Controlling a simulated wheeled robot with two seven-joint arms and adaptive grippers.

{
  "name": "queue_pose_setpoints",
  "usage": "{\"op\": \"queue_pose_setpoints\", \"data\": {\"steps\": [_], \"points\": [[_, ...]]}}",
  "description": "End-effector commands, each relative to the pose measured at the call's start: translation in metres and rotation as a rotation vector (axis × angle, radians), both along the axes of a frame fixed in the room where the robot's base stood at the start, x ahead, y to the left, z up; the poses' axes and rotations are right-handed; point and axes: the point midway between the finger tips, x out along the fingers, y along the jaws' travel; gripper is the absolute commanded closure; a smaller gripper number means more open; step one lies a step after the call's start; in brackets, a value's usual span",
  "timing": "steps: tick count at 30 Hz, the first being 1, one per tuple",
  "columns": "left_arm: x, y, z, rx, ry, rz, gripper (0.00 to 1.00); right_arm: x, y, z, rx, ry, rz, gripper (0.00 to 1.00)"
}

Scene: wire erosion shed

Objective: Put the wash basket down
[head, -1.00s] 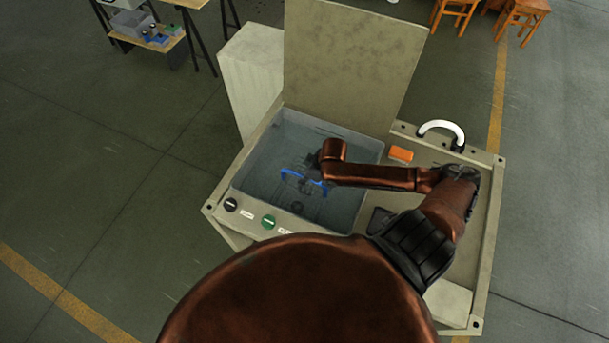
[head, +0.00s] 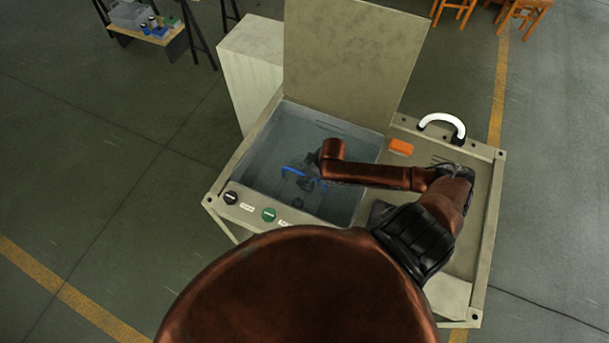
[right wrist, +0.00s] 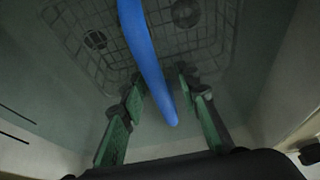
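The wash basket (right wrist: 110,62) is a wire mesh basket low inside the grey tank (head: 247,157), with dark round parts in it. In the head view it is dim and partly hidden by my right arm. Its blue handle (head: 293,171) also shows in the right wrist view (right wrist: 147,55), slanting between the spread fingers. My right gripper (head: 309,181) is inside the tank above the basket. Its green-padded fingers (right wrist: 160,92) are apart, with gaps to the handle on both sides. My left gripper is out of view.
A raised lid (head: 350,55) stands behind the tank. An orange block (head: 400,147) and a white curved handle (head: 441,121) are on the top to the right. Black (head: 231,197) and green (head: 268,214) buttons sit along the front edge. A pale cabinet (head: 250,65) stands behind left.

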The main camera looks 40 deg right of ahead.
Motion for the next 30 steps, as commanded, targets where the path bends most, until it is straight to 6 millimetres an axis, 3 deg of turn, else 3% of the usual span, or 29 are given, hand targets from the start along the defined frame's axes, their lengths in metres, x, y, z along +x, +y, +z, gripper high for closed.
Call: {"op": "queue_pose_setpoints", "data": {"steps": [10, 24, 30], "points": [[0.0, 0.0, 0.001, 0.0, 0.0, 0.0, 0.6, -0.003, -0.003, 0.009, -0.002, -0.001, 0.0, 0.7], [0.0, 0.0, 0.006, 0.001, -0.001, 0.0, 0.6, -0.034, -0.019, 0.092, -0.003, 0.001, 0.001, 0.7], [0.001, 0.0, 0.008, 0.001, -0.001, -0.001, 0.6, -0.04, -0.021, 0.109, 0.0, 0.0, -0.001, 0.7]]}}
